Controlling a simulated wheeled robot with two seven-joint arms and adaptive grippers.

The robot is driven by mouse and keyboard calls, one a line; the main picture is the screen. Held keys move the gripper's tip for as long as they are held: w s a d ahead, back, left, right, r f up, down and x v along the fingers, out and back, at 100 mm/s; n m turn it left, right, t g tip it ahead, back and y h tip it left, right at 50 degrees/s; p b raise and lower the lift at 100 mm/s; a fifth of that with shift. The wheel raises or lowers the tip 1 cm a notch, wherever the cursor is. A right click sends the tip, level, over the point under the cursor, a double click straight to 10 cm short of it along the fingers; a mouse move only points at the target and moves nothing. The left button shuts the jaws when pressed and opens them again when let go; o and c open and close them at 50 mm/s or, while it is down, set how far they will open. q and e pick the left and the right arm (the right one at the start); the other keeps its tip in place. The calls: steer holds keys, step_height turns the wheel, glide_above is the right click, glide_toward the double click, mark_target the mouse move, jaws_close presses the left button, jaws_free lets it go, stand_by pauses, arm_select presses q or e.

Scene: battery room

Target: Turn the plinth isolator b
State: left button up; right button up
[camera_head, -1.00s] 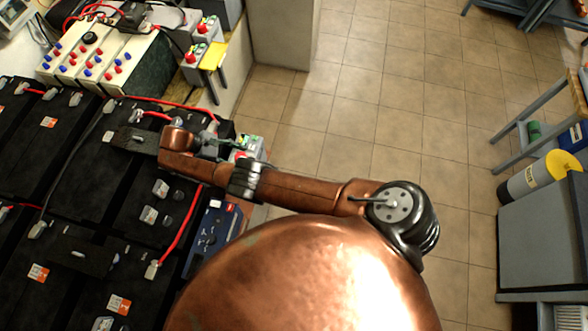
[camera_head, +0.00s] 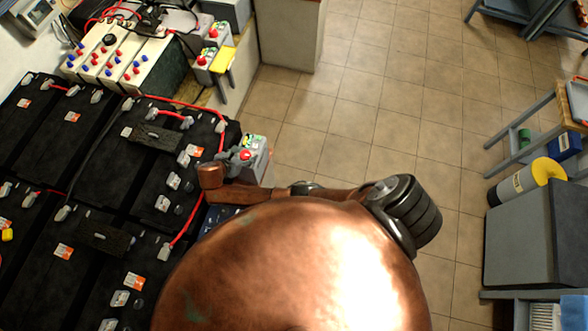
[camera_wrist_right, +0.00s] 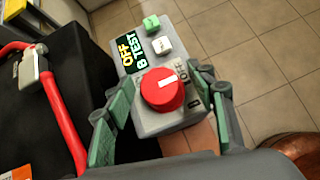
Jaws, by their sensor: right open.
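The isolator is a grey box (camera_head: 258,157) beside the right edge of the black batteries; it fills the middle of the right wrist view (camera_wrist_right: 190,50). Its round red knob (camera_wrist_right: 163,90) carries a white mark. A dark label above the knob reads "OFF" and "B TEST". A green button and a white button sit at the box's far end. My right gripper (camera_wrist_right: 160,103) is open, with one green-padded finger on each side of the knob; I cannot tell whether either touches it. In the head view the gripper (camera_head: 232,157) is small beside the box. My left gripper is not in view.
Large black batteries (camera_head: 95,190) with red cables (camera_head: 182,225) fill the left. Similar grey boxes with red knobs (camera_head: 202,61) stand farther back near a yellow plate (camera_head: 223,60). Tiled floor (camera_head: 370,110) is clear in the middle. A grey cabinet (camera_head: 535,235) stands at right.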

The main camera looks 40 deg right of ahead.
steer(key=shift+d+f+n+t+y, duration=0.1)
steer(key=shift+n+t+y, duration=0.4)
steer(key=shift+n, duration=0.5)
steer(key=shift+n+t+y+b, duration=0.45)
steer(key=shift+n+t, duration=0.25)
steer(key=shift+n, duration=0.3)
steer(key=p+v, duration=0.2)
steer(key=v, duration=0.6)
steer(key=s+d+f+m+g+y, duration=0.3)
steer(key=s+d+f+m, duration=0.2)
steer(key=s+f+m, duration=0.3)
steer(key=s+d+f+m+b, duration=0.1)
steer(key=s+d+f+m, duration=0.1)
steer(key=f, duration=0.5)
steer(key=s+d+f+m+g+y+b, duration=0.1)
steer(key=s+d+f+m, duration=0.1)
steer(key=s+f, duration=0.3)
steer(key=s+d+f+m+b, duration=0.1)
steer(key=s+d+f+m, duration=0.1)
steer(key=f, duration=0.6)
steer(key=shift+s+f+m+g+b, duration=0.35)
steer(key=shift+s+m, duration=0.15)
steer(key=shift+s, duration=0.75)
steer(key=shift+y, duration=0.25)
